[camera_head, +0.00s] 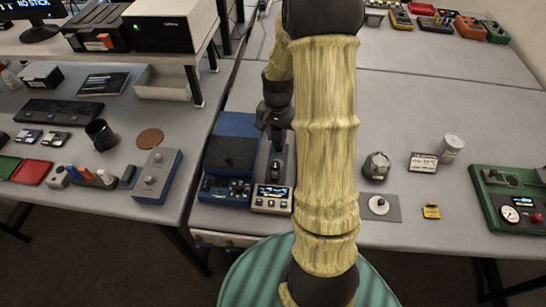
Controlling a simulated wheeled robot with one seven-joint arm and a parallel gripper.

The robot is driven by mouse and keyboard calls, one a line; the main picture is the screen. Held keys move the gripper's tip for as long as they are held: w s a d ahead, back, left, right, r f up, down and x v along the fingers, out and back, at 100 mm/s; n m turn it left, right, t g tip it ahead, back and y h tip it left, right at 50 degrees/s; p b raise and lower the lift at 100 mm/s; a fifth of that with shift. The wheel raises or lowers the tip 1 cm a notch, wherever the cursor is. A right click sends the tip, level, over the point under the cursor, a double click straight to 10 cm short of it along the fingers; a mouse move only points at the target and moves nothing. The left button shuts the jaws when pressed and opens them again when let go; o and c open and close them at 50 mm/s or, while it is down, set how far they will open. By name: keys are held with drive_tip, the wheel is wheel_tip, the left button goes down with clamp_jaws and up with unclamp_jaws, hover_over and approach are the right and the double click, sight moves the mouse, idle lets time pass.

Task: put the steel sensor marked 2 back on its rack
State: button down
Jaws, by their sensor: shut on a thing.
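My gripper (274,128) is left of my sleeved arm, low over a narrow grey device with a lit display (272,196). It is shut on a small dark thing (276,150) that is mostly hidden by the fingers and too small to identify. I cannot read a number 2 on it, or tell whether it touches the device below. I cannot make out which thing is the sensor's rack. A steel, rounded piece (377,166) stands on the table right of my arm.
A blue-based device (229,155) stands close left of the grey one. Right of my arm are a grey plate with a white disc (379,206), a yellow tag (431,211), a white label card (422,163), a can (451,148) and a green gauge box (512,205).

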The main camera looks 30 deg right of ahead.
drive_tip(key=shift+s+r, duration=0.1)
drive_tip(key=shift+s, duration=0.05)
drive_tip(key=p, duration=0.1)
approach(277, 156)
drive_tip(key=shift+s+a+f, duration=0.25)
drive_tip(key=shift+s+a, duration=0.15)
drive_tip(key=shift+s, duration=0.35)
drive_tip(key=shift+s+a+f, duration=0.25)
drive_tip(key=shift+s+a, duration=0.1)
drive_tip(key=shift+s, duration=0.35)
drive_tip(key=shift+f+p, duration=0.6)
drive_tip(key=shift+f, duration=1.5)
drive_tip(key=shift+f, duration=0.15)
drive_tip(key=c, duration=1.1)
unclamp_jaws()
